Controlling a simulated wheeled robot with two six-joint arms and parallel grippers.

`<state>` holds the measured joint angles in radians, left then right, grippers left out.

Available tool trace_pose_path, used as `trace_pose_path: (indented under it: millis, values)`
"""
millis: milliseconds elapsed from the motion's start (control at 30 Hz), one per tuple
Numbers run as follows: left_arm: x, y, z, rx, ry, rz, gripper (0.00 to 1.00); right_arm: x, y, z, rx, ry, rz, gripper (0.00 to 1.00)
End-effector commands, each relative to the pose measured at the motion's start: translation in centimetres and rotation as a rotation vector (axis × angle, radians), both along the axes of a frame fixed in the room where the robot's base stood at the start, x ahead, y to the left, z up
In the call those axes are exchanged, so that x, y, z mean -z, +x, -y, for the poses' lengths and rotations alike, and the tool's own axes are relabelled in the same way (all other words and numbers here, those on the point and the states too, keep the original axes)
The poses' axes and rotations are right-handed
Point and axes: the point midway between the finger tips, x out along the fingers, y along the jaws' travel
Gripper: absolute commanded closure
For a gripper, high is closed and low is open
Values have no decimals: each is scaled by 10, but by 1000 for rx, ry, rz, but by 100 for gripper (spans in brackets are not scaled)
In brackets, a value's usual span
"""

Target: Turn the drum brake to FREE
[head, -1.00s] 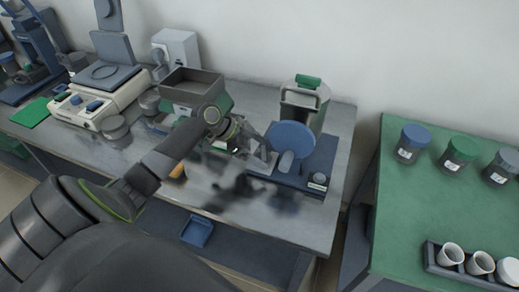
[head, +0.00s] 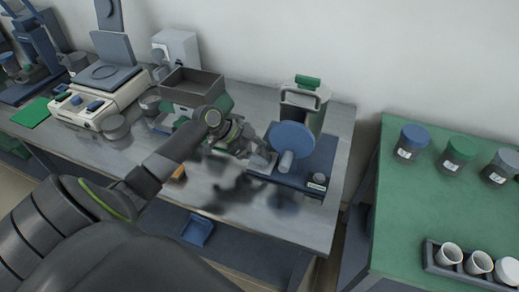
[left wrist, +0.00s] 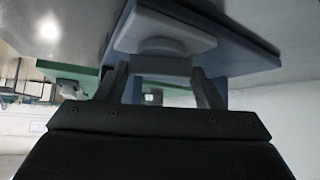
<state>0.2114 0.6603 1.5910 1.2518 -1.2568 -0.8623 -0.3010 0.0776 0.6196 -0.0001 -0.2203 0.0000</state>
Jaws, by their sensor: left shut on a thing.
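The drum machine has an upright blue disc (head: 292,140) on a blue base (head: 318,165) near the right end of the metal bench. A grey cylinder (head: 286,162) sticks out from the disc's front. My left gripper (head: 262,160) is low at the left end of this base, left of the disc. In the left wrist view its two fingers are closed on a grey bar-shaped handle (left wrist: 160,66). The handle joins a round hub on a grey plate (left wrist: 165,28). In the head view my gripper hides the handle, and I cannot read any brake marking. My right gripper is not in view.
A grey open hopper (head: 190,90) is behind my left arm. A green table (head: 430,215) at right holds jars and a rack of cups. The bench front is mostly clear.

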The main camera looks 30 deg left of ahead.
Motion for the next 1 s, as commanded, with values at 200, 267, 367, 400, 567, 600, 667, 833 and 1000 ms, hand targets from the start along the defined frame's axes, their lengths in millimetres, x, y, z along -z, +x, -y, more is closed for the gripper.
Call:
trace_pose_path:
  millis: [200,267,367,400,567,600,667,833,1000]
  values:
    - [-5,-2,2,-116,0,0,61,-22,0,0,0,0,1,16]
    - [-5,-3,3,-163,0,0,61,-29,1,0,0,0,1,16]
    - [-7,-3,4,-252,-2,-1,61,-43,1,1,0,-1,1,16]
    - [-7,-4,4,-289,-1,0,61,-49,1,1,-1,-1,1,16]
    - [-8,-4,6,-442,-3,-2,61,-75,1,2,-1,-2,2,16]
    - [-9,-4,6,-480,-3,-2,61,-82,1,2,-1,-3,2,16]
    - [-9,-5,7,-537,-4,-2,61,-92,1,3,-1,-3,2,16]
    - [-8,-5,9,-690,-4,-4,61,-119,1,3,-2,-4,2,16]
    - [-7,-5,10,-820,-2,-3,61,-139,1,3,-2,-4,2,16]
